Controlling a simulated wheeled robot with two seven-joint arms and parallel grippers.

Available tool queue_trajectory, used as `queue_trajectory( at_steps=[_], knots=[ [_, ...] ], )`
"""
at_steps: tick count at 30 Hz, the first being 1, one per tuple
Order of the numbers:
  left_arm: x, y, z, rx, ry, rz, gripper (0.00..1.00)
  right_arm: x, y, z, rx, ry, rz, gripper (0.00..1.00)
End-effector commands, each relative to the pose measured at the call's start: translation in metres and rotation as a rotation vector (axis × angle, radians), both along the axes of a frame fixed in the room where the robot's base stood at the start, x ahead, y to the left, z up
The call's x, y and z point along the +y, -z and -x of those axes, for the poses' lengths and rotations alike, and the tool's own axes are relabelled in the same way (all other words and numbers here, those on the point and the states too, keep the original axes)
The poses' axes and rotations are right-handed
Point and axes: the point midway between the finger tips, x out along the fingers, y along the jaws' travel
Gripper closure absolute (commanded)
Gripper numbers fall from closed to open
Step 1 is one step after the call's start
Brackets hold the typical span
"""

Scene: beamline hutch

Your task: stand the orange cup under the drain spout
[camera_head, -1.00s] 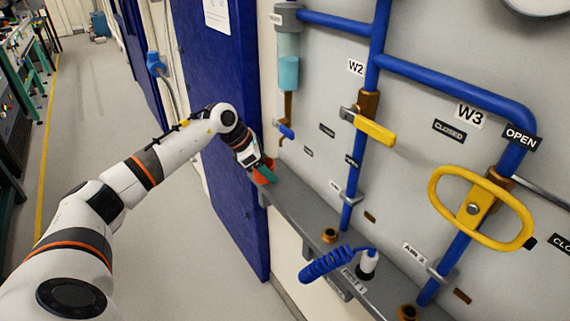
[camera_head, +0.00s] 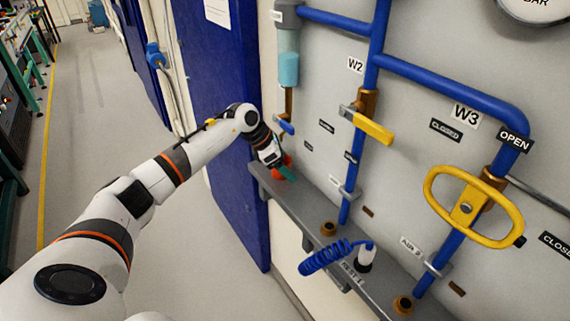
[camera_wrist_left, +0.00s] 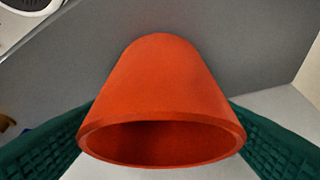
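My left gripper (camera_head: 285,172) is shut on the orange cup (camera_head: 287,160), just above the left end of the grey ledge. In the left wrist view the cup (camera_wrist_left: 160,95) sits between the two green finger pads, its wide open rim toward the bottom of the picture. In the head view the gripper hides much of the cup. The cyan bowl (camera_head: 288,70) on the wall panel has a brown drain pipe (camera_head: 289,101) below it, with a blue lever (camera_head: 287,127) at its lower end. The gripper and cup are below this lever. My right gripper is out of view.
The grey ledge (camera_head: 310,207) runs along the panel. A coiled blue hose (camera_head: 328,256) with a white fitting (camera_head: 365,257) and brass fittings (camera_head: 328,229) are farther right. A yellow lever (camera_head: 374,130) and a yellow oval handle (camera_head: 430,190) stick out from the panel.

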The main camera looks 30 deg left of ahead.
Motion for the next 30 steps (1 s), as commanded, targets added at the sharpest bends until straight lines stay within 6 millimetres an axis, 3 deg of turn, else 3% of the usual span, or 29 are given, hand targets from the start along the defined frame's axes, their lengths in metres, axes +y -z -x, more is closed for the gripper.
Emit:
queue_trajectory(
  at_steps=[11,24,30],
  knots=[
    [0.004,-0.007,0.002,-0.002,-0.002,-0.002,0.26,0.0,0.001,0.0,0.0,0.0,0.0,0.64],
    [0.037,-0.079,0.036,-0.003,-0.001,-0.003,0.26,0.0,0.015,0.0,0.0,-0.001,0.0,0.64],
    [0.044,-0.098,0.044,-0.001,-0.001,0.0,0.26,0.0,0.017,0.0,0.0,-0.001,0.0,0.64]
  ],
)
